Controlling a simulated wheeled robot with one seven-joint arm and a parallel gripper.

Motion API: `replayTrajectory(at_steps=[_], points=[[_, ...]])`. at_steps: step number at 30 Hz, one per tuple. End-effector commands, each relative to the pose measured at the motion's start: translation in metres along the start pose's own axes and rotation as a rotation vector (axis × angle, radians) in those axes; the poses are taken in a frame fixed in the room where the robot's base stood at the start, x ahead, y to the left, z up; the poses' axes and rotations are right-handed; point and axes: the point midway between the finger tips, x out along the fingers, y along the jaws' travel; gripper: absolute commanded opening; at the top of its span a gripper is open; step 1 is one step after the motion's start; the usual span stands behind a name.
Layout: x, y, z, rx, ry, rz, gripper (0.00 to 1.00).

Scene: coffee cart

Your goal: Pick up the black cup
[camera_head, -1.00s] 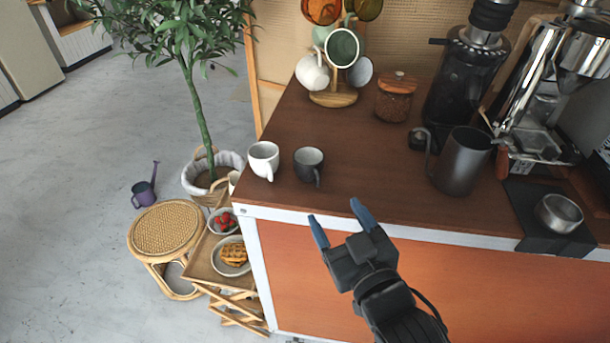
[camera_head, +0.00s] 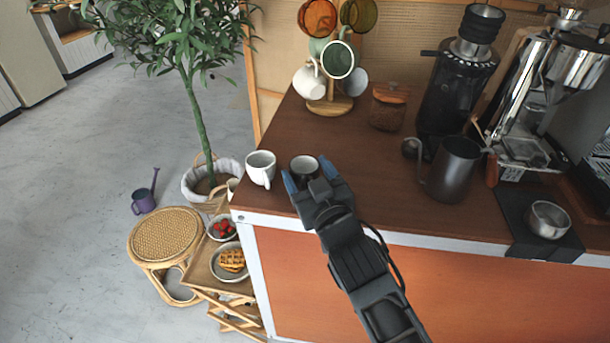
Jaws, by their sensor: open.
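The black cup (camera_head: 303,166) stands upright on the brown counter near its front left corner. Its rim and inside show; its lower front and handle are hidden behind my gripper. My gripper (camera_head: 305,178) is open, with its blue fingertips at the near side of the black cup, one toward its left and one toward its right. I cannot tell whether the fingers touch the cup.
A white cup (camera_head: 261,168) stands close on the left of the black cup. A mug tree (camera_head: 330,106), a lidded jar (camera_head: 388,107), a grey pitcher (camera_head: 455,169) and a coffee grinder (camera_head: 459,75) stand farther back or right. The counter (camera_head: 375,180) is clear right of my gripper.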

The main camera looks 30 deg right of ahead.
Motion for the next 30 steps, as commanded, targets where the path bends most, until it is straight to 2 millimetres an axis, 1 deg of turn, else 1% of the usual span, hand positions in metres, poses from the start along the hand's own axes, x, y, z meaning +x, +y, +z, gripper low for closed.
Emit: replayTrajectory(at_steps=[3,9,24,30], points=[[0.0052,-0.0003,0.0001,-0.001,0.000,0.000,0.72],[0.0052,-0.0004,0.0003,-0.001,0.000,-0.001,0.72],[0.0050,-0.0003,-0.0001,0.000,0.001,-0.001,0.25],[0.0050,-0.0002,-0.0004,0.000,0.001,0.000,0.25]])
